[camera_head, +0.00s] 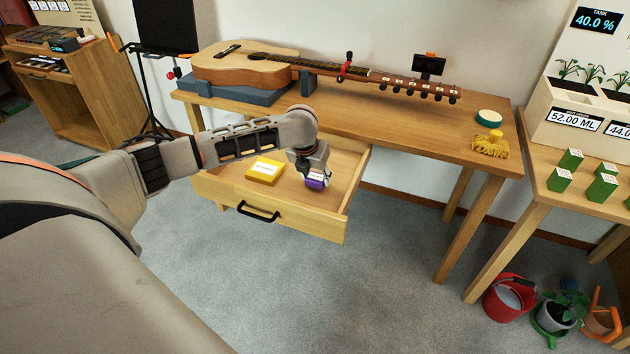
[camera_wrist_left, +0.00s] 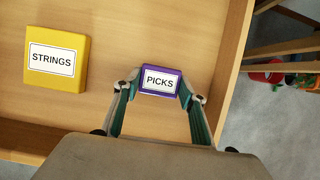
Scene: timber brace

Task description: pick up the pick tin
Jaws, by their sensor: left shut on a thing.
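The pick tin (camera_head: 316,182) is a small purple box inside the open drawer (camera_head: 270,215) of the wooden table. In the left wrist view the pick tin (camera_wrist_left: 160,81) shows a white label reading PICKS. My left gripper (camera_head: 314,172) reaches down into the drawer from above. In the left wrist view its two fingers (camera_wrist_left: 160,92) are shut on the sides of the tin. I cannot tell whether the tin touches the drawer floor. My right gripper is not in view.
A yellow STRINGS box (camera_head: 265,170) lies in the drawer left of the tin. A guitar (camera_head: 250,68) rests on blue-grey supports on the table (camera_head: 420,125) above. A yellow cloth (camera_head: 491,145) and a round green-topped tin (camera_head: 489,117) sit at the table's right end.

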